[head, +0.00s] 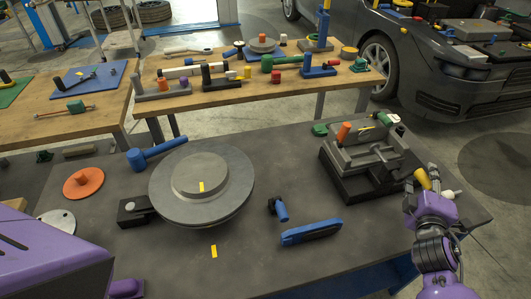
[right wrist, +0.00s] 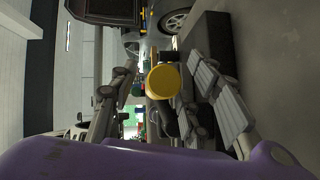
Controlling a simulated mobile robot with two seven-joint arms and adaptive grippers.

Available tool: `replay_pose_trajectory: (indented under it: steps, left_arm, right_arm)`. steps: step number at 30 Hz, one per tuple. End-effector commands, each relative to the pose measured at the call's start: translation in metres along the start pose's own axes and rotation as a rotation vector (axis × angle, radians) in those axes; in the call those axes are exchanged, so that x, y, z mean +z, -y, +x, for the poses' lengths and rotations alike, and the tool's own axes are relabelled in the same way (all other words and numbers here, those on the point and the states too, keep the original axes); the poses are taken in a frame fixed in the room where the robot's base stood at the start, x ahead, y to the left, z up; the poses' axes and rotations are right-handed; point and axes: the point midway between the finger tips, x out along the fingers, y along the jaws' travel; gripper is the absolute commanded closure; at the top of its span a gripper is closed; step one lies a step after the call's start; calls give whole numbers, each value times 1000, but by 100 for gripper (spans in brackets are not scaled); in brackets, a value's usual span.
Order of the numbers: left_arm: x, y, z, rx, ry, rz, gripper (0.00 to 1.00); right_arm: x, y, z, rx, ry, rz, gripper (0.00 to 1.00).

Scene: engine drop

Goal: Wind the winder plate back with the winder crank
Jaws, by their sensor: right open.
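A grey caliper-like block assembly (head: 366,150) stands on a dark base at the right of the near table, with an orange knob on top. A yellow handle (head: 423,179), which looks like the winder crank's grip, sticks out at its right side. I cannot pick out the winder plate for certain; the crank's shaft is mostly hidden. My right gripper (head: 424,190) is open at the yellow handle. In the right wrist view the round yellow handle end (right wrist: 163,82) shows between the two spread fingers; contact cannot be told. My left gripper is out of view; only my purple arm shows at left.
A large grey disc (head: 230,203) with a yellow mark lies mid-table. A blue mallet (head: 163,151), an orange disc (head: 84,183), a black block (head: 132,213) and a blue bar tool (head: 311,232) lie around it. A wooden bench (head: 215,97) with tools and a car stand behind.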

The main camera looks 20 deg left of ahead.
Motion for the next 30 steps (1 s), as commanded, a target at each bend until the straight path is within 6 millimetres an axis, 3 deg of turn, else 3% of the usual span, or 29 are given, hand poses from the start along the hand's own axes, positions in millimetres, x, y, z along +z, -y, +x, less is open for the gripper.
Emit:
replay_pose_trajectory:
  steps: [1, 11, 15, 16, 19, 30]
  left_arm:
    - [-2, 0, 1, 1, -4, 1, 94]
    - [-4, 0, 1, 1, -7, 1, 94]
    - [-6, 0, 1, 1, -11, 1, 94]
    - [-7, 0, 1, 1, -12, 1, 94]
    - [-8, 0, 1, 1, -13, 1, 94]
    - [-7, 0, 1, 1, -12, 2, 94]
  right_arm:
    - [0, 0, 0, 0, 0, 0, 57]
    - [-1, -1, 0, 2, -1, 1, 99]
    - [-1, -2, 0, 3, -3, 3, 100]
    - [-2, -2, 0, 3, -3, 3, 71]
    - [-2, -2, 0, 4, -3, 3, 58]
    - [0, 0, -3, 1, -1, 1, 57]
